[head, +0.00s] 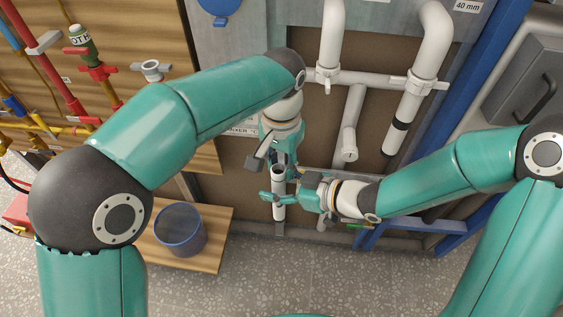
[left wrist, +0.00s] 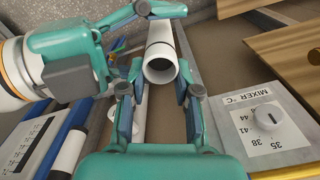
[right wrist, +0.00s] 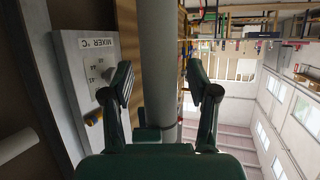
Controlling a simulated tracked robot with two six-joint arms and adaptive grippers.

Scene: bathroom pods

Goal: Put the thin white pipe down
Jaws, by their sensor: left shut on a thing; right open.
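The thin white pipe (head: 279,212) stands roughly upright in the middle of the head view, with its open end up. My left gripper (head: 280,171) is shut on it near the top end. In the left wrist view, the pipe's open end (left wrist: 160,70) lies between the left fingers. My right gripper (head: 279,196) is open around the pipe lower down, coming from the right. In the right wrist view, the pipe (right wrist: 159,60) runs between its spread fingers. Whether the pipe's lower end touches anything is unclear.
White wall pipes (head: 348,85) stand behind and right of the grippers. A blue bucket (head: 181,230) sits on a wooden board (head: 215,245) to the left. The mixer panel (left wrist: 265,125) is close to the left gripper. Speckled floor (head: 300,275) lies clear in front.

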